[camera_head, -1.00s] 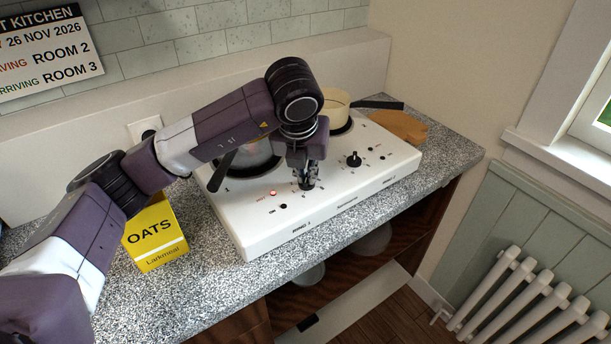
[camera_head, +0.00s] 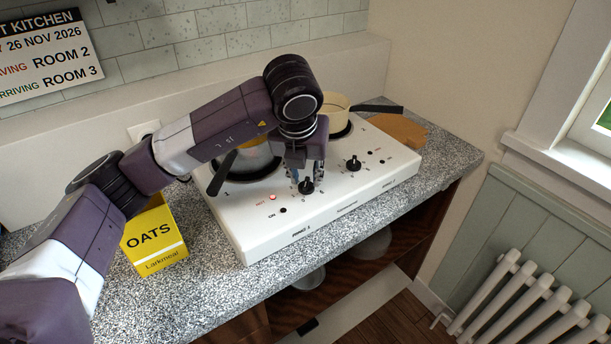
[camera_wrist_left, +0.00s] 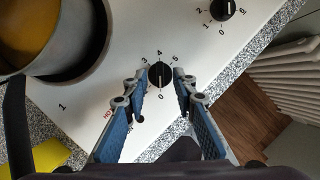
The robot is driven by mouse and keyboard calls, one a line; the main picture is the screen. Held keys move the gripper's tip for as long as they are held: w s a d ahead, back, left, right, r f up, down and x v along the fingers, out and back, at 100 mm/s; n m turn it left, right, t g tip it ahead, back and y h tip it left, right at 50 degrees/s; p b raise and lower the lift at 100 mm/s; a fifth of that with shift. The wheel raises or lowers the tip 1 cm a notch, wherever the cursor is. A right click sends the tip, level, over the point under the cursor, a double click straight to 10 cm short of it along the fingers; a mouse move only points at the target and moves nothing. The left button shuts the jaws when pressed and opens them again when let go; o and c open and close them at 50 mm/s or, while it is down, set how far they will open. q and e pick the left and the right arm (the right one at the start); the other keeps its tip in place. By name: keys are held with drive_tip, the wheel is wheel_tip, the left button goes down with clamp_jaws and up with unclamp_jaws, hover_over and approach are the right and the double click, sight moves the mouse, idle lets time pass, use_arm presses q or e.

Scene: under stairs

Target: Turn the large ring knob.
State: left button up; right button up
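A white two-ring hob (camera_head: 335,207) sits on the speckled counter, with two black knobs on its top near the front edge. The left knob (camera_head: 306,187) belongs to the ring side under my left arm and also shows in the wrist view (camera_wrist_left: 160,75), with numbers around it and its bar roughly in line with the 0. The right knob (camera_head: 353,163) shows in the wrist view too (camera_wrist_left: 223,9). The labels are too small to tell which ring is large. My left gripper (camera_head: 306,177) is open, pointing down, its fingers either side of the left knob with gaps visible. My right gripper is out of view.
A pot with orange contents (camera_wrist_left: 28,32) stands on the left ring, its dark handle (camera_head: 222,173) pointing forward. A cream pan (camera_head: 335,108) is on the back right ring, near a wooden board (camera_head: 398,127). A yellow oats box (camera_head: 155,240) stands left. A red lamp (camera_head: 272,197) is lit.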

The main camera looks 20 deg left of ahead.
use_arm(q)
drive_tip(key=v, duration=1.1)
